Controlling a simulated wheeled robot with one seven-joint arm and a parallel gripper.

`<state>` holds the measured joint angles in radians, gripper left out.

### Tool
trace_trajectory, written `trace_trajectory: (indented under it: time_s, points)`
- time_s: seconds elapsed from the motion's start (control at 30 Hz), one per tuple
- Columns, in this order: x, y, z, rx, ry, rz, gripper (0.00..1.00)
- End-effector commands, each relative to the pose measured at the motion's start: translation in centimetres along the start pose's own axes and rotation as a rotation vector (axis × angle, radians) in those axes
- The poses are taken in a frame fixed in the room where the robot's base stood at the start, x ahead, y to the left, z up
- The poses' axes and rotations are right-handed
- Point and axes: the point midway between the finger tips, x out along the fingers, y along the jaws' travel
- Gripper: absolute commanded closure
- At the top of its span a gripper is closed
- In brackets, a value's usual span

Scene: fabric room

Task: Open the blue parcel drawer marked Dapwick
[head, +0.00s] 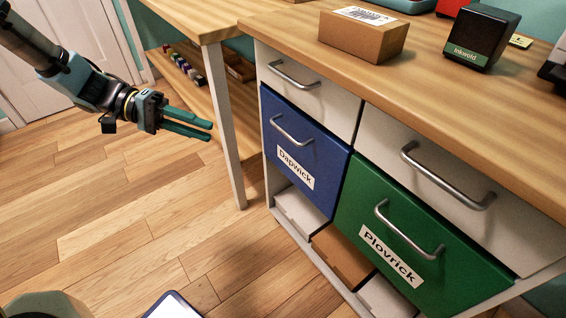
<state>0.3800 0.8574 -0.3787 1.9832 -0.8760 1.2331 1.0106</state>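The blue drawer (325,165) marked Dapwick is in the left column of the cabinet, below a white drawer. Its front looks flush with the cabinet, so it appears closed. Its curved metal handle (292,134) is above the white Dapwick label (295,168). My gripper (211,131) is at the upper left, in the air to the left of the blue drawer and apart from it. Its two teal fingers point right with a gap between them, and nothing is held.
A green drawer (405,235) marked Plovrick is right of the blue one. White drawers (310,85) sit above both. The wooden worktop (440,85) carries a cardboard box (362,38) and a dark Inkwold box (482,38). A table leg (224,130) stands between my gripper and the cabinet.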

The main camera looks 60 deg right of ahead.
Motion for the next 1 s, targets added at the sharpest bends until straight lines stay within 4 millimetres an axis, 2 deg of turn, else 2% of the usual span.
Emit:
trace_trajectory:
  time_s: [0.03, 0.13, 0.3, 0.57, 1.0]
  points:
    - [2.3, -2.4, -1.5, 0.040, -0.007, 0.082, 0.76]
    - [4.7, -3.0, -3.5, 0.118, 0.001, 0.221, 0.76]
    - [6.8, -3.3, -5.7, 0.201, 0.029, 0.374, 0.76]
    - [8.5, -2.4, -6.3, 0.231, 0.040, 0.426, 0.76]
    - [15.4, 0.6, -6.2, 0.229, 0.039, 0.422, 0.76]
